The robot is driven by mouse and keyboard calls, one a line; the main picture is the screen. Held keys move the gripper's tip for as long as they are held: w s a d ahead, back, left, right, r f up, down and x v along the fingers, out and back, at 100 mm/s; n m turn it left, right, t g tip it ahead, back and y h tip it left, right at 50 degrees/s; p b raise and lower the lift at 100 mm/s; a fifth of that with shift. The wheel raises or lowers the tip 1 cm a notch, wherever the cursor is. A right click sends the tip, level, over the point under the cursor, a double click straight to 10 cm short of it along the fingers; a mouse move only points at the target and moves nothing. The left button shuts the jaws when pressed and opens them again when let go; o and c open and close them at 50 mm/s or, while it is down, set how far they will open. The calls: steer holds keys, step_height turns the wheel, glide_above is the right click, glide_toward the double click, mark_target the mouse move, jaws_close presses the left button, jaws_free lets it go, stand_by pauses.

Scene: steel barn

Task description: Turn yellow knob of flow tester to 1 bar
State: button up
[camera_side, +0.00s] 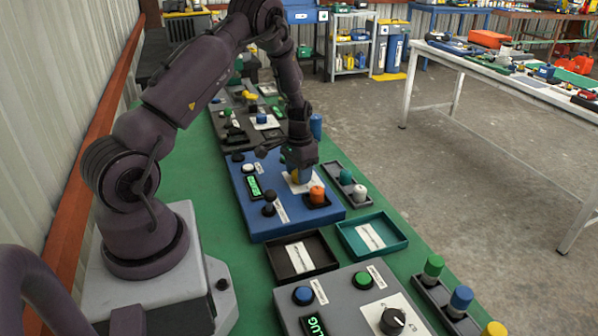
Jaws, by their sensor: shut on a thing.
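The flow tester appears to be the blue panel box (285,222) on the green bench top, with a small green-lit display (254,187) I cannot read. My gripper (301,176) points down over the white dial plate on this box. It is shut on the yellow knob (295,177), of which only a sliver shows beside the fingers. The knob's pointer and most dial marks are hidden or too small to read.
A dark tray (327,261) and a teal tray (399,234) lie in front of the blue box. A grey panel (350,283) is nearer. A rack with a green and a white knob (360,192) stands close right. More devices stand behind.

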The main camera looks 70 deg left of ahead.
steer(key=n, duration=0.4)
steer(key=shift+n, duration=2.5)
steer(key=o, duration=0.9)
step_height(320, 180, up, 13)
